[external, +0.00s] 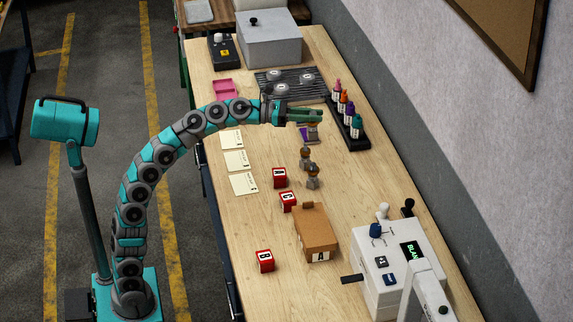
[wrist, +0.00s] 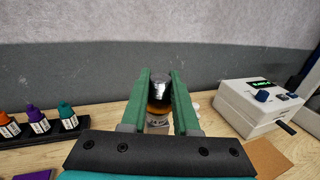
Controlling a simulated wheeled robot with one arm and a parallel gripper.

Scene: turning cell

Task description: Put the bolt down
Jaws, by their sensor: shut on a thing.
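My gripper (external: 319,116) reaches over the middle of the workbench (external: 262,222). In the external view the held bolt (external: 314,127) is small and partly hidden just below the fingers. Whether its lower end touches the bench is unclear.
A black rack of bottles (external: 351,124) stands behind my gripper. A purple item (external: 303,134) lies beneath it. Red lettered blocks (external: 279,178) and a brown box marked A (external: 312,228) stand nearer the camera. A white machine (external: 385,262) is at lower right. White cards (external: 236,160) lie left.

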